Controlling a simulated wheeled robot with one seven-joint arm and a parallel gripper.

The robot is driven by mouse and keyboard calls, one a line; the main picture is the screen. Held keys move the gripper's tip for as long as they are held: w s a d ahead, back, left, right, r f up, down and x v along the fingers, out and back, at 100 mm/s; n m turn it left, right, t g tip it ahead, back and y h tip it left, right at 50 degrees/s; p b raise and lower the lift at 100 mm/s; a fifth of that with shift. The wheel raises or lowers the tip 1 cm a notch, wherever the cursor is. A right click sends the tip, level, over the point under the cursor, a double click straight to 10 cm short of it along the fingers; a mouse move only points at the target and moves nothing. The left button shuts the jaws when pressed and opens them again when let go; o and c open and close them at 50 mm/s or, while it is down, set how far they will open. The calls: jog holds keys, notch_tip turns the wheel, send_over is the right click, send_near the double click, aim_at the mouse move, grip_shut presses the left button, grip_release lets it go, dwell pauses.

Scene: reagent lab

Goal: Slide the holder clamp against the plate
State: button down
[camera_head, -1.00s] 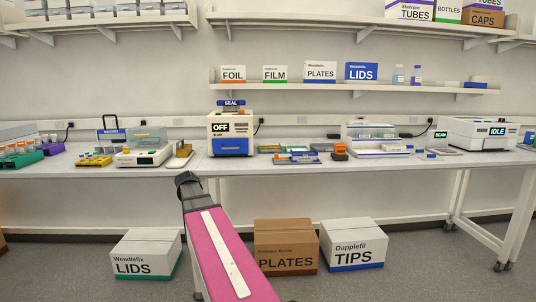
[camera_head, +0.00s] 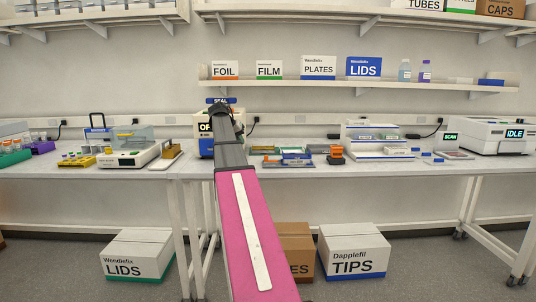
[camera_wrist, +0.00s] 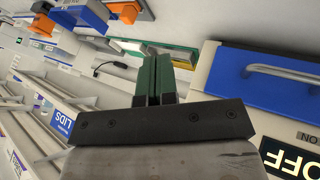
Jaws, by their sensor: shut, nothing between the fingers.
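My gripper (camera_wrist: 156,62) shows in the wrist view with its two green fingers together and nothing between them. In the head view my arm hides it. Past the fingers, a low green and yellow tray (camera_wrist: 180,56) lies on the bench. A blue and white holder (camera_wrist: 85,14) and an orange block (camera_wrist: 127,10) are at the top edge of the wrist view. In the head view the blue and white holder (camera_head: 297,159) is right of the sealer, with the orange block (camera_head: 334,153) beside it. I cannot make out the clamp or a plate in it.
The sealer (camera_head: 206,146), reading OFF, stands close behind my arm; its blue drawer (camera_wrist: 275,75) fills the wrist view's right side. Bare bench (camera_head: 420,168) shows along the front edge.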

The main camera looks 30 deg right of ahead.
aim_at(266, 156)
jog(key=shift+d, duration=0.1)
jog(key=x, duration=0.9)
jog(key=shift+d+f, duration=0.2)
jog(key=shift+f, duration=0.1)
jog(key=d, duration=0.1)
jog(key=s+d, duration=0.1)
jog(key=shift+s+d, duration=0.25)
jog(key=shift+d, duration=0.1)
jog(key=shift+s+d, duration=0.25)
jog(key=shift+d, duration=0.15)
jog(key=shift+s+d, duration=0.4)
jog(key=shift+d, duration=0.25)
jog(key=shift+s+d, duration=0.4)
jog(key=shift+d, duration=0.25)
